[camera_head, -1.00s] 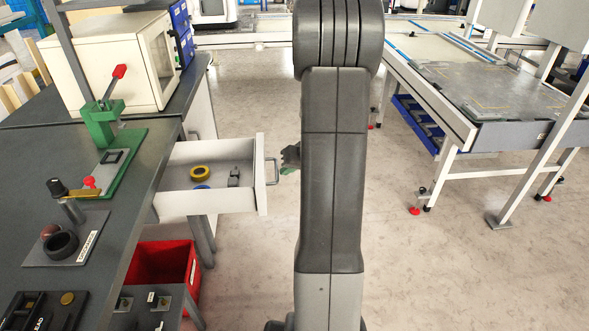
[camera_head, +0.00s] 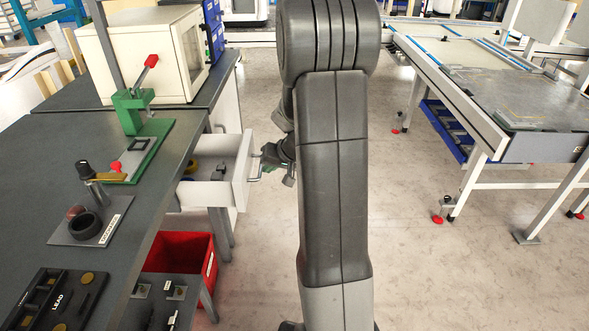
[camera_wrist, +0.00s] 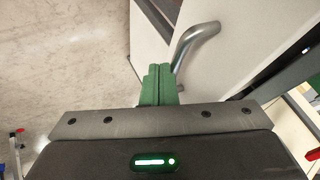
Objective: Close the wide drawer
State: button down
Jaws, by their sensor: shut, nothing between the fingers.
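The wide drawer (camera_head: 206,191) is white and stands partly out of the dark-topped bench, left of my arm in the head view. Its front panel (camera_head: 242,171) has a grey metal bar handle (camera_head: 257,167), which also shows in the wrist view (camera_wrist: 197,40). My gripper (camera_head: 265,171) is at the outer side of the drawer front, by the handle. In the wrist view its green fingers (camera_wrist: 159,82) are together and empty, with their tips close beside the handle's bent end. Whether they touch the drawer front is not clear. A dark item and a blue item lie inside the drawer, partly hidden.
A red bin (camera_head: 180,252) stands below the bench (camera_head: 60,170). A long table (camera_head: 480,120) is at the right. Open floor (camera_head: 430,270) lies between.

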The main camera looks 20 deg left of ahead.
aim_at(214, 172)
jog(key=s+a+p, duration=0.1)
jog(key=a, duration=0.4)
jog(key=s+a+p, duration=0.1)
jog(key=s+a, duration=0.1)
jog(key=a, duration=0.3)
jog(key=s+a+p, duration=0.1)
jog(key=a, duration=0.5)
jog(key=shift+s, duration=0.3)
